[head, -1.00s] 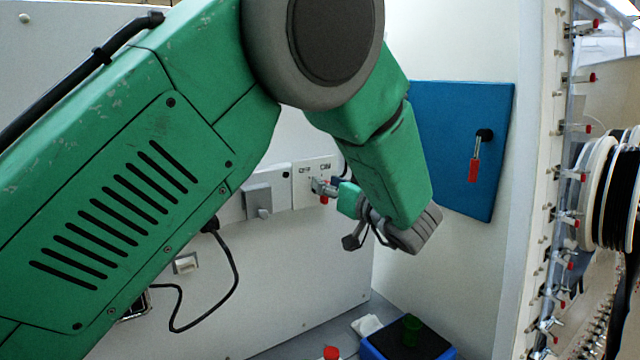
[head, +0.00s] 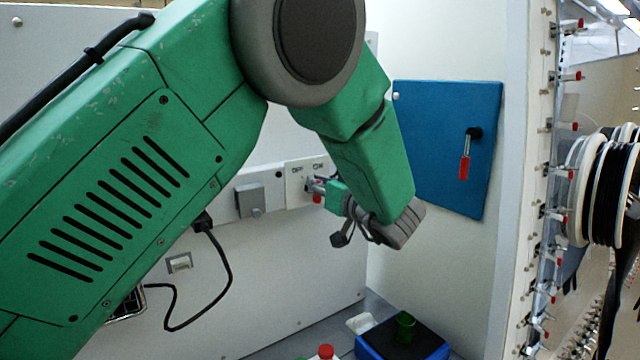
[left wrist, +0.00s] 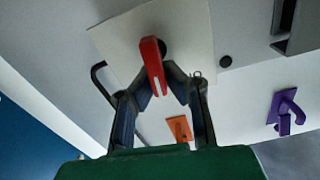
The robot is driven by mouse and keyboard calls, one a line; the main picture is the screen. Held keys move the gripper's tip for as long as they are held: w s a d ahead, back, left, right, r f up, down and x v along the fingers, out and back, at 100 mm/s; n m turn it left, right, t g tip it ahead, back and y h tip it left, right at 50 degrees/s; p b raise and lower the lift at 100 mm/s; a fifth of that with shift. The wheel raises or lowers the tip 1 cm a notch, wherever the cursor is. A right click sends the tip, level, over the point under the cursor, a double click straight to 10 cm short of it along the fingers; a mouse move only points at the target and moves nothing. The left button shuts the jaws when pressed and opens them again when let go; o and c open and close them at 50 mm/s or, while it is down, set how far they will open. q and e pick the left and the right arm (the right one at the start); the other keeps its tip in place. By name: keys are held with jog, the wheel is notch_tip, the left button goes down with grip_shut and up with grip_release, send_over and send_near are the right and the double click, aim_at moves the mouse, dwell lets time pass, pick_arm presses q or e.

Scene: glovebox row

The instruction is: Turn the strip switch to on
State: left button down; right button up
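The strip switch is a white plate (head: 294,172) marked OFF and ON on the back wall in the head view, with a small red lever (head: 317,198) in front of it. In the left wrist view the red lever (left wrist: 150,55) stands out from the pale plate (left wrist: 190,25). My left gripper (head: 322,188) is at the plate, and in the left wrist view its fingertips (left wrist: 155,82) close in on both sides of the lever and appear to touch it. The arm's wrist hides part of the plate's surroundings. My right gripper is not in view.
A grey box switch (head: 249,200) is left of the plate. A blue panel (head: 435,135) with a red-handled lever (head: 465,160) hangs to the right. A blue tray (head: 435,352) with a green cup (head: 404,326) is below. The wrist view shows a purple handle (left wrist: 285,108).

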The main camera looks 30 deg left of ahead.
pick_arm(q)
jog(key=shift+f, duration=0.2)
jog(key=shift+s+f+n+b, duration=0.1)
jog(key=shift+s+n+b, duration=0.05)
jog(key=shift+n+b, duration=0.45)
jog(key=c, duration=1.6)
grip_release()
jog(key=shift+d, duration=0.15)
jog(key=shift+d+r, duration=0.15)
jog(key=shift+r, duration=0.05)
